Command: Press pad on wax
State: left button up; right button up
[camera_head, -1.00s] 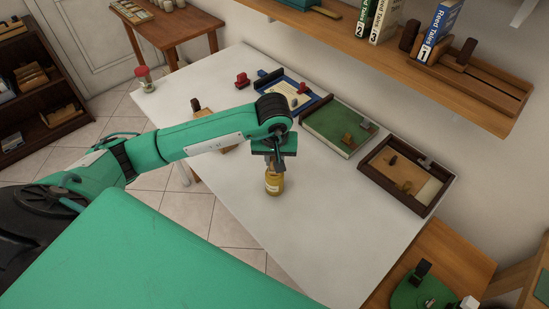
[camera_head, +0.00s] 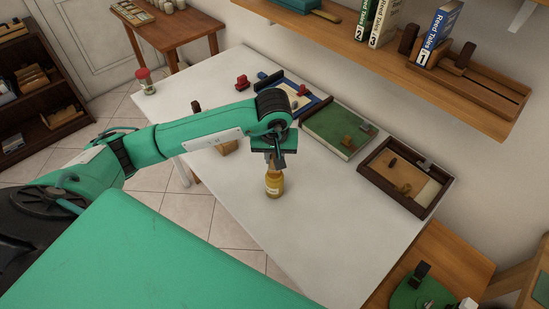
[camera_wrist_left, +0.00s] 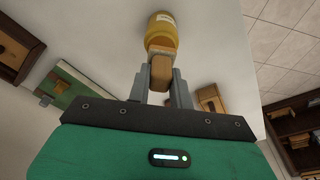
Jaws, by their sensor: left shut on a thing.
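My left gripper (camera_head: 274,155) points down over the white table and is shut on a small tan wooden piece, likely the pad's handle (camera_wrist_left: 160,72). Directly below stands an amber-yellow jar with a pale label (camera_head: 274,186), which may be the wax. The jar also shows beyond the fingers in the left wrist view (camera_wrist_left: 162,27). The held piece lines up with the jar's top; I cannot tell whether they touch. The pad's underside is hidden. My right gripper is not in view.
A blue-edged tray (camera_head: 318,101), a green-floored tray (camera_head: 323,128) and a dark-framed wooden tray (camera_head: 424,206) line the wall side. A red-lidded jar (camera_head: 146,84) stands at the far left corner. The near right tabletop is clear. A shelf (camera_head: 400,58) overhangs behind.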

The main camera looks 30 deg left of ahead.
aim_at(275, 156)
pick_arm(q)
jog(key=shift+r+p, duration=0.75)
jog(key=shift+r, duration=1.65)
